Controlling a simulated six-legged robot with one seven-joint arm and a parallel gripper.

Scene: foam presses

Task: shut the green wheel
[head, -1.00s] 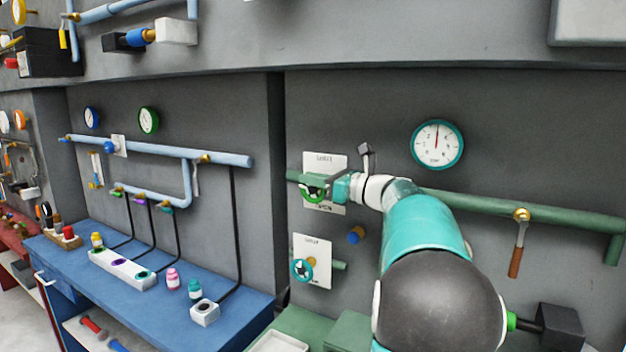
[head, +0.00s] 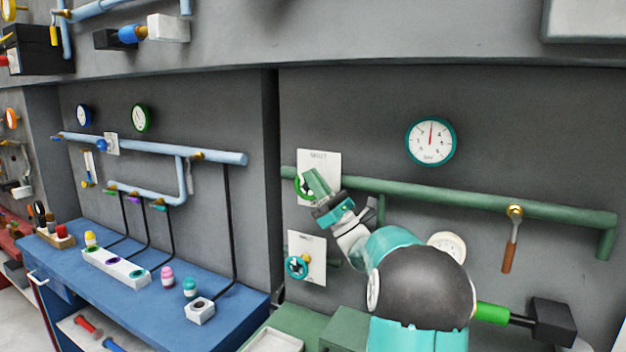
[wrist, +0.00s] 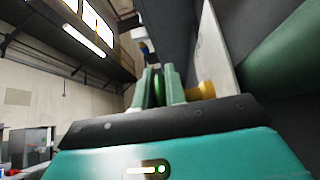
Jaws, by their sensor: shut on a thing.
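The green wheel (head: 300,187) sits in front of the upper white plate (head: 332,160) on the green pipe. My gripper (head: 316,183) reaches it from the lower right, its fingers tilted up across the wheel's right side. In the wrist view my gripper (wrist: 161,86) is shut on the wheel, whose green rim (wrist: 157,88) shows as a thin strip between the two fingers. A brass stem (wrist: 200,90) is just right of the fingers there. Much of the wheel is hidden by my fingers.
A teal wheel (head: 297,265) on a lower white plate (head: 318,250) is below. A gauge (head: 430,141) hangs at upper right. A brass valve with a brown handle (head: 511,240) hangs from the green pipe (head: 460,203). A blue bench (head: 150,270) stands at left.

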